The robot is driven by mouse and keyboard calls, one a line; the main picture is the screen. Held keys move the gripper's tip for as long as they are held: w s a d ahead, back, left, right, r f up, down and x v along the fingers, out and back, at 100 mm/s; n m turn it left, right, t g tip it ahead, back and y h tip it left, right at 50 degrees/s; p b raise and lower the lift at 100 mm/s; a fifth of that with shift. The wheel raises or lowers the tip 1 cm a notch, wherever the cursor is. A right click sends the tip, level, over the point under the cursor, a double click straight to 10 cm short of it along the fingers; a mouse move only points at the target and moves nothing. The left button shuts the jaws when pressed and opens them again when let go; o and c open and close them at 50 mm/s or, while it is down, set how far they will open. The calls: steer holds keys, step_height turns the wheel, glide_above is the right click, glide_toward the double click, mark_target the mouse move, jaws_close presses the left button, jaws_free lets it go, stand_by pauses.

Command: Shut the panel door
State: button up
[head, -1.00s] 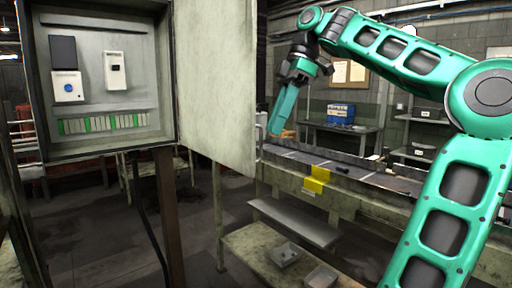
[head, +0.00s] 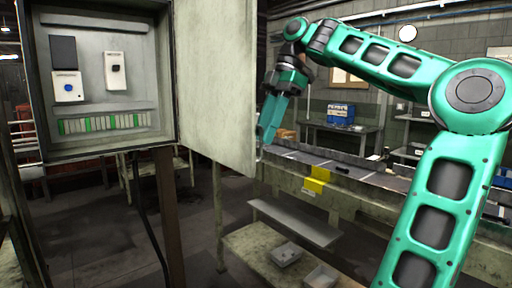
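The panel door (head: 216,80) is a pale, worn metal sheet, and it stands open to the right of the electrical cabinet (head: 105,152). The cabinet's inside shows a dark box, two light switch units and a row of green and white terminals. My gripper (head: 266,136) is at the end of the green arm, just right of the door's outer edge, with its fingers pointing down and slightly left. The fingers appear close to the door edge; whether they touch it I cannot tell. A narrow gap seems to show between the fingers, and nothing is seen held.
A blue crate (head: 341,113) stands on a table at the back. The floor below the cabinet is mostly open.

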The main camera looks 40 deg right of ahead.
mark_target(260, 155)
steer(key=shift+x, duration=2.05)
jaws_close()
steer(key=shift+a+r, duration=0.15)
